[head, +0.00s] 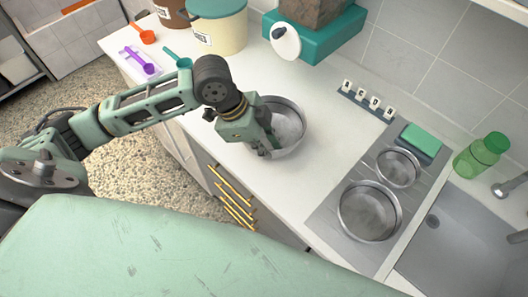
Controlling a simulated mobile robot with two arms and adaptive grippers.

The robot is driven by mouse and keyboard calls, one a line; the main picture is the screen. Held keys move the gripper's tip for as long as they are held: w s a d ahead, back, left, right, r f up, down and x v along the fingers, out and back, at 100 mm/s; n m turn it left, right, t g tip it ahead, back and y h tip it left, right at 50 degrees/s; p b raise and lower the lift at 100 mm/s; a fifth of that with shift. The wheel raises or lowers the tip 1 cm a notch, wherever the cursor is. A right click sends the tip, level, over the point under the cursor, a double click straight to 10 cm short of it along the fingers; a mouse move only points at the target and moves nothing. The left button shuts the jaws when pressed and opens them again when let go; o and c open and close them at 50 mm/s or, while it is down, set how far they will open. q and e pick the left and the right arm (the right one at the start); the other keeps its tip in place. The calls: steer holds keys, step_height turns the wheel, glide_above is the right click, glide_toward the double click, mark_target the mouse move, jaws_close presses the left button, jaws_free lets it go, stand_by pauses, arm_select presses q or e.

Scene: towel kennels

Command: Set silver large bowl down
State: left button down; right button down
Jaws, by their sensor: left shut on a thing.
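A large silver bowl (287,125) is on or just above the white counter in the middle of the head view; I cannot tell whether it touches the counter. My left gripper (266,146) comes in from the left and is shut on the near left part of its rim. The gripper and wrist hide that side of the bowl. The bowl looks upright and empty. My right gripper is not in view.
Two other silver bowls, a larger one (369,211) and a smaller one (398,167), stand on a grey mat (330,222) by the sink (450,240). White counter (270,183) is clear around the held bowl.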

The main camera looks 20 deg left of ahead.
arm_select(q)
steer(key=shift+s+f, duration=0.1)
steer(key=shift+f, duration=0.55)
step_height(320, 180, down, 2)
steer(key=shift+f+p, duration=0.15)
steer(key=shift+p, duration=0.35)
steer(key=shift+f, duration=0.25)
steer(key=c, duration=1.8)
jaws_free()
steer(key=shift+f, duration=0.1)
steer(key=shift+c, duration=0.2)
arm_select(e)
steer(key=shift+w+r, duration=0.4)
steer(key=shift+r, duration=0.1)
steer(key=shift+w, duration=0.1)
